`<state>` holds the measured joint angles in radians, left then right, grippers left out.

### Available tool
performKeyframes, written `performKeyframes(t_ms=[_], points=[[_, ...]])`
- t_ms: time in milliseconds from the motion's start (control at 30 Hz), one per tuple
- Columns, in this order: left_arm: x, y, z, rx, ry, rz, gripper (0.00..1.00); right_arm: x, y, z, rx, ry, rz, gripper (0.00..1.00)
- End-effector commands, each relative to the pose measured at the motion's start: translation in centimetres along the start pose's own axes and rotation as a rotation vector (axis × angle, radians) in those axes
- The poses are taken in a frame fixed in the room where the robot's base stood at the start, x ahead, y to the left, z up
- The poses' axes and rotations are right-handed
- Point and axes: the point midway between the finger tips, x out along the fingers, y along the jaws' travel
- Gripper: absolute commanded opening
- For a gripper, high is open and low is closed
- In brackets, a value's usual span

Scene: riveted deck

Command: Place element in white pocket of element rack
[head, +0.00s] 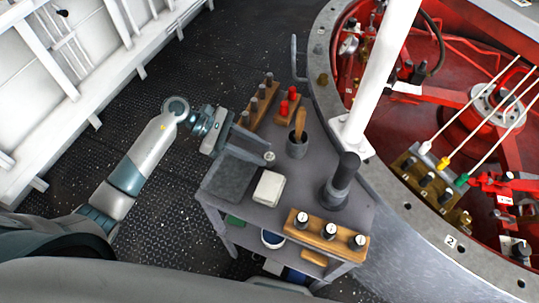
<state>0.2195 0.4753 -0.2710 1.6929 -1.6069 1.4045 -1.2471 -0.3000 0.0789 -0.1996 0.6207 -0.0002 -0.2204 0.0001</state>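My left gripper (268,154) reaches over the left edge of the grey cart, its two fingers spread apart. A small grey round piece (269,158) shows at the fingertips; I cannot tell whether it lies on the cart or touches a finger. A wooden rack with several dark cylinders (260,101) stands at the cart's back. A wooden rack with black, white-topped pieces (329,232) lies along the front. I cannot tell which rack is the element rack, and no white pocket is clearly visible. My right gripper is out of view.
The grey cart (268,217) also holds red pieces (284,108), a cup with a wooden handle (297,146), a white pad (269,188), a dark tray (232,179) and a black cylinder (340,184). A red-floored ring pit with a brass block (429,181) lies right.

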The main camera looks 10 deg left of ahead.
Motion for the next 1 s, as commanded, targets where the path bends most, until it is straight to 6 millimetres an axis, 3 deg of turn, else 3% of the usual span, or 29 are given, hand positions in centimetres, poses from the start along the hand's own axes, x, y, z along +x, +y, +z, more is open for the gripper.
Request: performKeyframes(t_ms=[233,700,833,1000], points=[[2.0,0.0,0.1,-0.001,-0.001,0.000,0.35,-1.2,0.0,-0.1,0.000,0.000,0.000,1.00],[2.0,0.0,0.0,0.000,0.000,0.000,0.35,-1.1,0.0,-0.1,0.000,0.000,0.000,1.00],[2.0,0.0,0.0,0.000,0.000,0.000,0.06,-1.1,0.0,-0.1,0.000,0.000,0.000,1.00],[2.0,0.0,0.0,0.001,0.000,0.001,0.00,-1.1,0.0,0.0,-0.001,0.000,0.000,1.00]])
